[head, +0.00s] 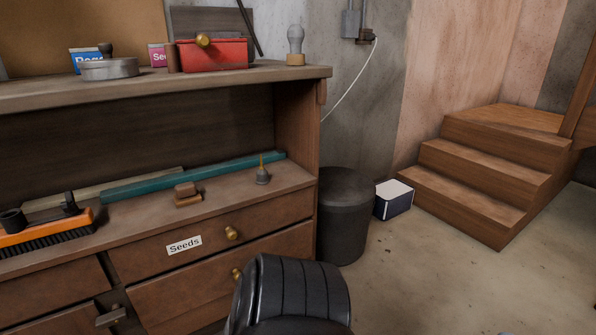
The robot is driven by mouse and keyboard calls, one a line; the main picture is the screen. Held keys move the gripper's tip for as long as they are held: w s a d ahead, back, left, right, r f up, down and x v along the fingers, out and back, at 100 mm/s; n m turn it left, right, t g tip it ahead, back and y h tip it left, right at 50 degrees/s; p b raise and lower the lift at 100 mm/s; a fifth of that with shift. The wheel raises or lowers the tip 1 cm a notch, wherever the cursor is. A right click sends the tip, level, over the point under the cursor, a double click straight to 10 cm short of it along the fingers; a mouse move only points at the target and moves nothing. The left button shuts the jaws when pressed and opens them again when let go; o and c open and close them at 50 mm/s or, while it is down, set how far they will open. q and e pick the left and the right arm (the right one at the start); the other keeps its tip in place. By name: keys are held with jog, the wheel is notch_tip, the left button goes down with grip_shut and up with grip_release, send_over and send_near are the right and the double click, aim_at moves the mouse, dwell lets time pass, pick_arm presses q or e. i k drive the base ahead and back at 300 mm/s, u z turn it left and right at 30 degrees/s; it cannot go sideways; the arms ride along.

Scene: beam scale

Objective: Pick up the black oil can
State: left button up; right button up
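A small dark grey can with a thin upright brass spout (262,175) stands on the lower shelf of the wooden cabinet, near its right end. It is the only thing in view shaped like an oil can. It stands upright, in front of the right end of a teal bar. Neither of my grippers shows in the head view, and nothing is seen touching the can.
A small wooden block (187,193) lies left of the can. A teal bar (190,178) lies behind them. An orange brush (45,238) is at far left. A dark bin (343,220) stands right of the cabinet. A black ribbed shape (300,290) fills the bottom middle.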

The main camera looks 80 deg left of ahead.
aim_at(262, 179)
jog(key=u, duration=0.55)
jog(key=i, duration=1)
jog(key=u, duration=1.6)
jog(key=i, duration=0.5)
jog(key=u, duration=0.45)
